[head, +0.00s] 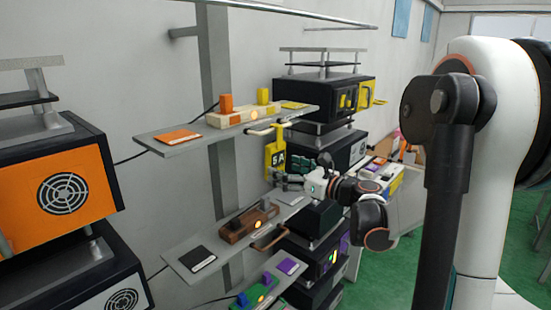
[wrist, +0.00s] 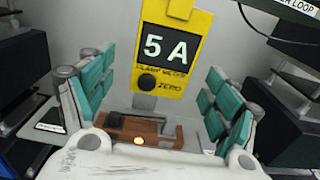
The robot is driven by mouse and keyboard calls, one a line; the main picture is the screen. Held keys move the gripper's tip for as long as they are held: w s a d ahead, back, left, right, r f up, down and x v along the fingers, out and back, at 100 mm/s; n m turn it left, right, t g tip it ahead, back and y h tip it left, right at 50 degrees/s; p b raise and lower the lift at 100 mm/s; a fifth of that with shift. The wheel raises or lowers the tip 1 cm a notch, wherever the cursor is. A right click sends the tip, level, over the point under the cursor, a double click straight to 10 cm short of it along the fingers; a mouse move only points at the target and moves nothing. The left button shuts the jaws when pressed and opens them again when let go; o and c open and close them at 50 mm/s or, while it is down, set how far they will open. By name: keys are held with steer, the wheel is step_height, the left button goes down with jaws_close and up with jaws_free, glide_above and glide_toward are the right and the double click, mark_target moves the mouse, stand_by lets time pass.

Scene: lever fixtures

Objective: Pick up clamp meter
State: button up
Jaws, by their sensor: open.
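The clamp meter (wrist: 172,48) is yellow with a dark display reading "5 A" and a black knob. In the wrist view it is upright at the top centre, between the two teal-padded fingers and beyond them. In the head view the clamp meter (head: 274,155) hangs below the upper shelf, just above my gripper (head: 287,180). My gripper also shows in the wrist view (wrist: 160,95) with its fingers spread wide and nothing between the pads. I cannot tell how far the fingertips are from the meter. The meter's upper end is cut off in the wrist view.
The upper shelf (head: 160,145) carries a wooden block with orange and yellow parts. A lower shelf (head: 215,262) carries a brown wooden fixture (head: 248,223) with a lit button, below my gripper. Dark equipment boxes (head: 322,92) stand behind and right. An orange-fronted box (head: 30,205) stands left.

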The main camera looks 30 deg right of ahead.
mark_target(278, 165)
steer(key=p+x, duration=0.1)
steer(key=x, duration=0.3)
steer(key=shift+w+d, duration=0.1)
steer(key=shift+w, duration=0.1)
steer(key=shift+s, duration=0.1)
steer(key=c, duration=1.3)
steer(key=shift+c, duration=0.4)
steer(key=shift+r, duration=0.2)
